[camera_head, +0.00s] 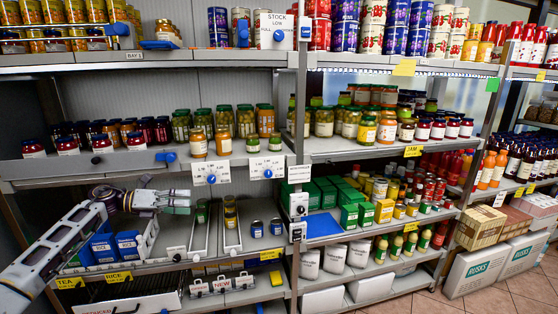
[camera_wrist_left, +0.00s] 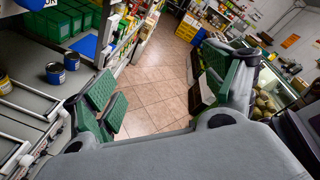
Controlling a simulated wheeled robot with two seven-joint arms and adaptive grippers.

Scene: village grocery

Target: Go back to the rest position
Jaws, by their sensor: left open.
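My left gripper (camera_head: 172,201) reaches in from the left in the head view, in front of the shelf level with the tea and rice labels. Its fingers point right, near the narrow can lanes. In the left wrist view my left gripper (camera_wrist_left: 158,92) has its two green-padded fingers spread wide apart. Only tiled floor shows between them, and it holds nothing. My right gripper shows in neither view.
Blue-and-white packs (camera_head: 103,248) stand below my left gripper. A green can (camera_head: 202,211) stands in a lane just right of the fingertips, and two blue cans (camera_head: 276,227) stand farther right. A shelf of jars (camera_head: 240,122) is above. Open tiled floor (camera_head: 510,294) lies at lower right.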

